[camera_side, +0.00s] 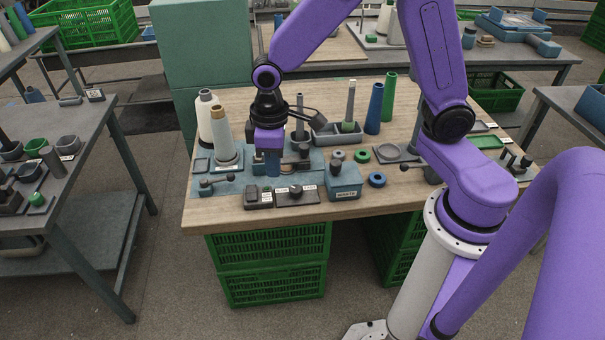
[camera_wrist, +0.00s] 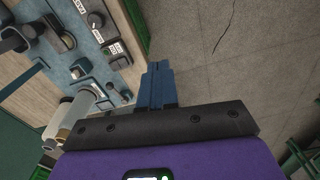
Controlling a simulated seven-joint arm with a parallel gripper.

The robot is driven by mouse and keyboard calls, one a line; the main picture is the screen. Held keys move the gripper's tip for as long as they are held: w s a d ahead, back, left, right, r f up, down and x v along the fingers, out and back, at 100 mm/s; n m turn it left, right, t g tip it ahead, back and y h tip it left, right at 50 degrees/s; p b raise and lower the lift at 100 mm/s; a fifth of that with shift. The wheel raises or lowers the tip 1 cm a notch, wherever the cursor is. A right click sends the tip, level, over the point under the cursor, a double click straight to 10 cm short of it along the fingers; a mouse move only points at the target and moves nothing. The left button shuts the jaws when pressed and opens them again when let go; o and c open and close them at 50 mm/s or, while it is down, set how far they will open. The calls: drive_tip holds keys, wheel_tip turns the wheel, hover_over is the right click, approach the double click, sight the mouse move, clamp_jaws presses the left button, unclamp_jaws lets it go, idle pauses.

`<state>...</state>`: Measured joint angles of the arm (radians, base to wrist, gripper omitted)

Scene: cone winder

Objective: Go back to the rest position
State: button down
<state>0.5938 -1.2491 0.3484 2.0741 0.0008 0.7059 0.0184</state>
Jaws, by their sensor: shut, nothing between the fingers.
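My gripper (camera_side: 272,166) is above the front left part of the wooden table (camera_side: 345,192) in the side view, pointing down over the blue-grey winder plate. Its blue fingers are together, with nothing between them. In the wrist view the closed fingers (camera_wrist: 155,84) point past the table's edge, with grey floor behind them.
Small labelled control boxes (camera_side: 296,194) and a blue-grey box (camera_side: 344,180) sit near the front edge. Blue (camera_side: 374,108) and green (camera_side: 389,97) tubes stand at the back right. A tall green-grey cabinet (camera_side: 202,50) is behind the table. Green crates (camera_side: 270,283) are underneath.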

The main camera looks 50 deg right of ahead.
drive_tip(key=s+d+r+n, duration=0.2)
drive_tip(key=s+d+r, duration=0.1)
drive_tip(key=s, duration=0.7)
drive_tip(key=s+d+r+n, duration=0.3)
drive_tip(key=s+d+r, duration=0.1)
drive_tip(key=s, duration=0.6)
drive_tip(key=shift+s, duration=0.2)
